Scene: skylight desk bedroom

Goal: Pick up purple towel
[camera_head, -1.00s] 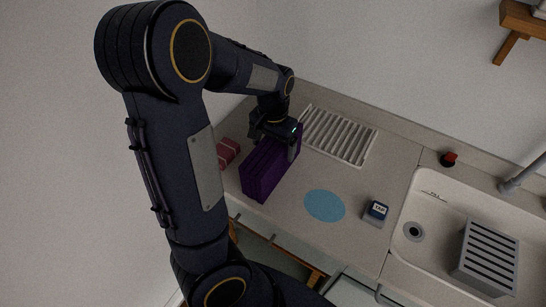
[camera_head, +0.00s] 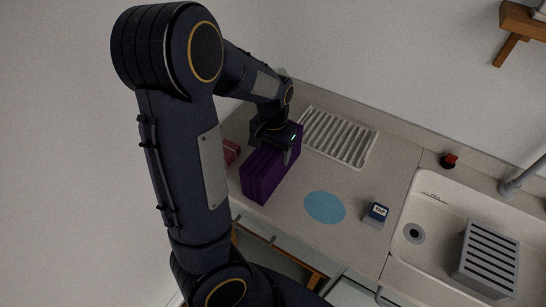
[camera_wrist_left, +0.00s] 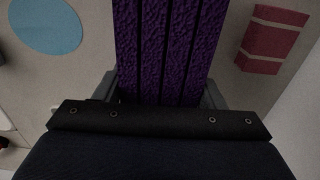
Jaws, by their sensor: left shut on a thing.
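The purple towel (camera_head: 262,174) is a folded, layered block standing on the counter, left of the blue disc in the head view. My left gripper (camera_head: 279,150) is over its far end, shut on it. In the left wrist view the towel (camera_wrist_left: 165,50) runs up from between the two fingers, with its layers side by side. The fingertips are largely hidden by the towel and the gripper body. I cannot tell whether the towel touches the counter. My right gripper is not in view.
A red-and-pink block (camera_head: 231,152) lies just left of the towel. A flat blue disc (camera_head: 324,207), a small labelled box (camera_head: 376,214) and a white slatted rack (camera_head: 339,137) are on the counter (camera_head: 390,165). A sink (camera_head: 440,215) with a grey rack (camera_head: 487,260) is to the right.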

